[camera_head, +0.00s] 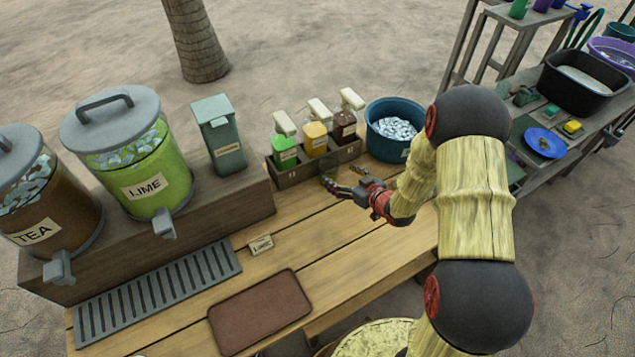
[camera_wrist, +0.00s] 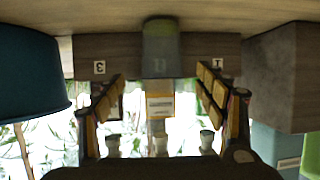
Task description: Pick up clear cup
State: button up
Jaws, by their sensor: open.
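The clear cup (camera_wrist: 161,45) shows in the upside-down wrist view as a see-through grey cylinder on the table, in front of the wooden bottle rack. It lies in line with the gap between my fingers and beyond their tips. In the head view a small see-through shape, likely the same cup (camera_head: 328,181), is just left of my gripper (camera_head: 343,182). My gripper is open and empty, low over the table; its fingers (camera_wrist: 160,78) show on both sides of the gap in the wrist view. I cannot tell the exact distance to the cup.
The bottle rack (camera_head: 294,177) with green, yellow and brown pump bottles stands behind. A blue ice tub (camera_head: 379,141) is beside it. The raised dispenser stand (camera_head: 238,205) bears LIME and TEA dispensers. A small sign (camera_head: 261,245), grate (camera_head: 160,290) and brown mat (camera_head: 260,311) lie nearer.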

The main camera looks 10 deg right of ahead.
jog(key=shift+a+f, duration=0.25)
jog(key=shift+f, duration=0.05)
jog(key=shift+w+a+f, duration=0.15)
jog(key=shift+w+a, duration=0.05)
jog(key=b+x, duration=0.2)
jog(key=x, duration=0.5)
jog(key=shift+w+d+b, duration=0.1)
jog(key=shift+b, duration=0.2)
jog(key=shift+c, duration=1.1)
jog(key=c, duration=1.1)
jog(key=shift+r, duration=0.25)
